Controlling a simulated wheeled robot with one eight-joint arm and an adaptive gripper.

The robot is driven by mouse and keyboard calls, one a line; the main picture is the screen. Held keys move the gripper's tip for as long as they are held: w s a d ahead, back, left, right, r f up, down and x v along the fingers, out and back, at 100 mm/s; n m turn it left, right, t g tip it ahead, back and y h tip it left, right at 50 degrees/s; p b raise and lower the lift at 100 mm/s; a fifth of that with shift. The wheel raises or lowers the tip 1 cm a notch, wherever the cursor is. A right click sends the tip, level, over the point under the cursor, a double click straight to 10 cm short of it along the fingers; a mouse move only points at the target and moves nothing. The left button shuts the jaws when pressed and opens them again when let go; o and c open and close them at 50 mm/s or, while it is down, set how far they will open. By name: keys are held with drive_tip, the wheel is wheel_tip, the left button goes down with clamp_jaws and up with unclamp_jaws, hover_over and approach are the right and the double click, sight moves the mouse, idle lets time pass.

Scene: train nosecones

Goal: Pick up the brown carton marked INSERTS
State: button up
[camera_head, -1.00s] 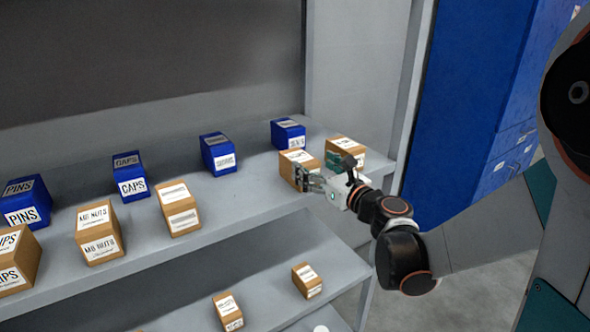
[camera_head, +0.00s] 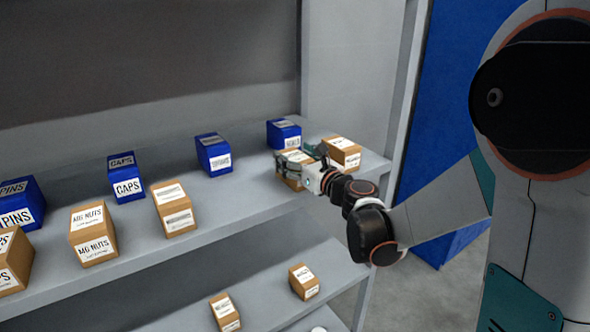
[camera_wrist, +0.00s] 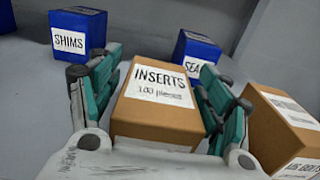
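The brown carton marked INSERTS (camera_wrist: 160,115) stands upright in the middle of the wrist view, its white label facing up toward the camera. In the head view the same carton (camera_head: 291,184) is on the upper shelf, partly hidden by my gripper (camera_head: 292,161). My gripper (camera_wrist: 160,65) has one teal finger on each side of the carton, in the wrist view. The fingers are spread, with a narrow gap visible at the left side; contact on the right cannot be told.
A brown carton (camera_wrist: 285,125) stands close to my right finger. Blue boxes marked SHIMS (camera_wrist: 78,35) and SEA... (camera_wrist: 196,48) stand behind. More cartons, including M6 NUTS (camera_head: 93,235), are farther left on the grey shelf (camera_head: 245,205). A lower shelf holds small cartons (camera_head: 304,281).

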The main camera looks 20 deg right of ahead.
drive_tip(key=c, duration=0.8)
drive_tip(key=shift+c, duration=0.2)
